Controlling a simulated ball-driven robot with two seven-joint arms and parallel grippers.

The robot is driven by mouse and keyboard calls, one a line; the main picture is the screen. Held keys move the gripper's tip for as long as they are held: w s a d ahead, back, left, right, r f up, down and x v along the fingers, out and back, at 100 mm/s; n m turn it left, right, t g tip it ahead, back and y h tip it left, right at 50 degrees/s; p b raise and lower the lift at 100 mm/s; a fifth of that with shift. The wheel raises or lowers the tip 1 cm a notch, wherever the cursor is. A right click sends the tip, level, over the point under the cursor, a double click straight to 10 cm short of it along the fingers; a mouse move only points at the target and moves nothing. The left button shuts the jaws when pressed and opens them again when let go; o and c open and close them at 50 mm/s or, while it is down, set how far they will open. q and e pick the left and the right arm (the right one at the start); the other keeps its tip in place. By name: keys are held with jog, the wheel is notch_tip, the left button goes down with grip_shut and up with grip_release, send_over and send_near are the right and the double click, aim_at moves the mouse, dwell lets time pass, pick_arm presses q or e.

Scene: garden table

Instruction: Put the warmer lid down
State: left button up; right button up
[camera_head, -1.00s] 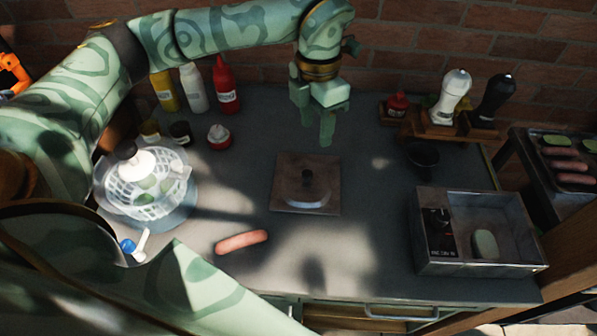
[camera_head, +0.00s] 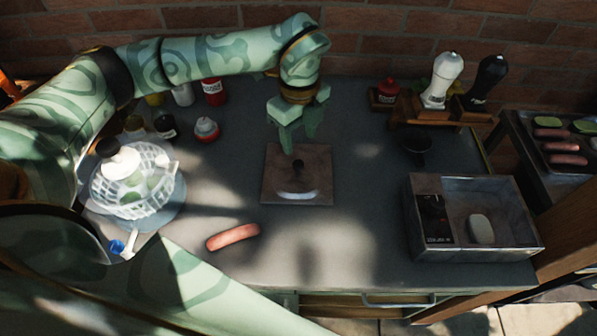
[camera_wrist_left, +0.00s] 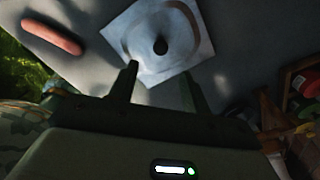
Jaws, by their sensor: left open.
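The warmer lid (camera_head: 297,190), a square metal plate with a dark knob (camera_head: 298,164), lies flat on the grey table top in the middle. In the left wrist view the lid (camera_wrist_left: 185,62) and its round black knob (camera_wrist_left: 160,46) lie just beyond my fingertips. My left gripper (camera_head: 298,146) is open and empty, pointing down over the lid's back edge near the knob, apart from it. The warmer (camera_head: 421,249), an open metal box with a control panel, stands at the right with a pale oval item (camera_head: 481,229) inside. My right gripper is not in view.
A sausage (camera_head: 233,237) lies left of the lid. A salad spinner (camera_head: 132,187) stands at the left. A red-topped jar (camera_head: 206,130) and bottles stand behind. A dark bowl (camera_head: 417,146) is behind the warmer.

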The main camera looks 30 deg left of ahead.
aim_at(298, 163)
pick_arm(q)
jog(key=f, duration=0.4)
jog(key=f+b, duration=0.1)
jog(key=f, duration=0.3)
jog(key=shift+w+a+f, duration=0.1)
jog(key=shift+a+f, duration=0.1)
jog(key=shift+f, duration=0.15)
jog(key=shift+r, duration=0.1)
grip_shut()
